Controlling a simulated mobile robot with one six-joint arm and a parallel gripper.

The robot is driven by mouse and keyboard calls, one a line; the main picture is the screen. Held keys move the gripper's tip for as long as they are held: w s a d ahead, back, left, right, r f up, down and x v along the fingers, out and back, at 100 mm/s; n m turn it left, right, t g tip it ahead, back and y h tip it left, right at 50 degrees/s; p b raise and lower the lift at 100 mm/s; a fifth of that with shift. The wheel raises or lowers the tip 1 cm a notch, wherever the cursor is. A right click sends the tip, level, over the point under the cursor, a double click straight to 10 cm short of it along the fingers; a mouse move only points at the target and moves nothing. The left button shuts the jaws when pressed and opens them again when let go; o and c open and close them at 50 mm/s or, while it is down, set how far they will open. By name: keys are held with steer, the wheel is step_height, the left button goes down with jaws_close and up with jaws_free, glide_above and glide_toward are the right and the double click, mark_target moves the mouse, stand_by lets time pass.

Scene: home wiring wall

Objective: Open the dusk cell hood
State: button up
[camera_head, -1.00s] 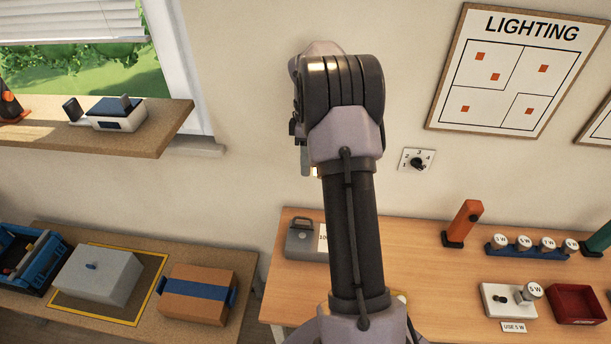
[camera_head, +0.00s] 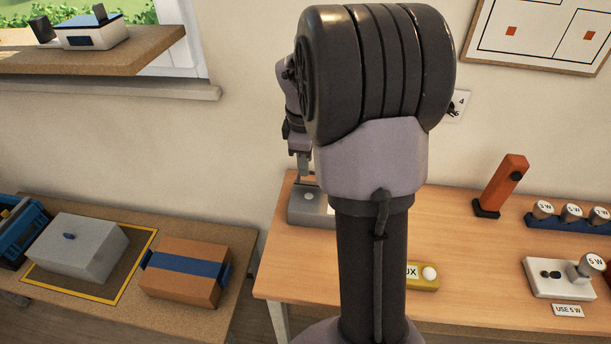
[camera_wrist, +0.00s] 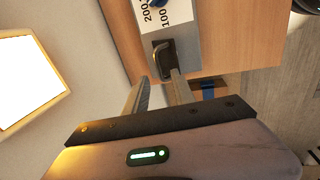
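My gripper (camera_head: 303,180) is far right of the sill, pointing down over a grey box (camera_head: 308,208) on the bench. In the wrist view my gripper (camera_wrist: 160,80) appears open, its fingertips on either side of the box's dark handle (camera_wrist: 163,58). Contact cannot be told. My arm hides part of the box.
The bench (camera_head: 465,240) also holds an orange upright tool (camera_head: 502,184), a rack of lamps (camera_head: 570,218), a white lamp base (camera_head: 560,278) and a yellow meter (camera_head: 422,277). A lower table at left holds a grey case (camera_head: 78,246) and an orange box (camera_head: 186,272).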

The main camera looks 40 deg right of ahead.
step_height(320, 180, down, 2)
steer(key=shift+w+d+f+b, duration=0.1)
steer(key=shift+d+f+b, duration=0.05)
steer(key=shift+b, duration=0.15)
jaws_close()
stand_by(1.3)
